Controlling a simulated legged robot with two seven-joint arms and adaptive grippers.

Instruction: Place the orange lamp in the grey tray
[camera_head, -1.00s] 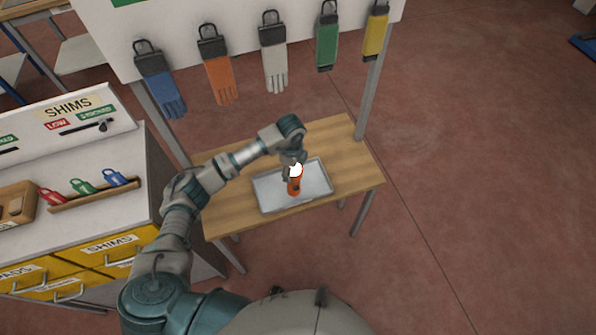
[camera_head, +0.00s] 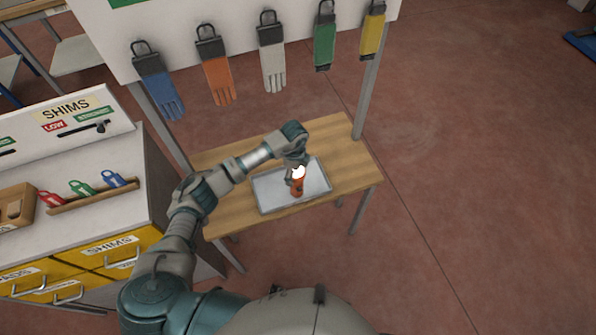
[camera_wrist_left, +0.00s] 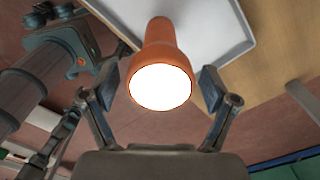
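The orange lamp (camera_head: 298,187) is upright with its white lit face up, and its lower end shows within the outline of the grey tray (camera_head: 268,203). I cannot tell for sure whether it touches the tray floor. My left gripper (camera_head: 294,172) is at the lamp's top. In the left wrist view the lamp (camera_wrist_left: 159,38) is between the two fingers (camera_wrist_left: 159,88), with a narrow gap on each side, so the gripper looks open around it. The tray (camera_wrist_left: 215,28) shows behind the lamp. My right gripper is out of view.
The tray lies on a wooden table (camera_head: 345,155). Behind it a white board (camera_head: 190,20) carries hanging gloves in several colours. A cabinet with yellow drawers (camera_head: 135,240) and a shim rack stands to the left.

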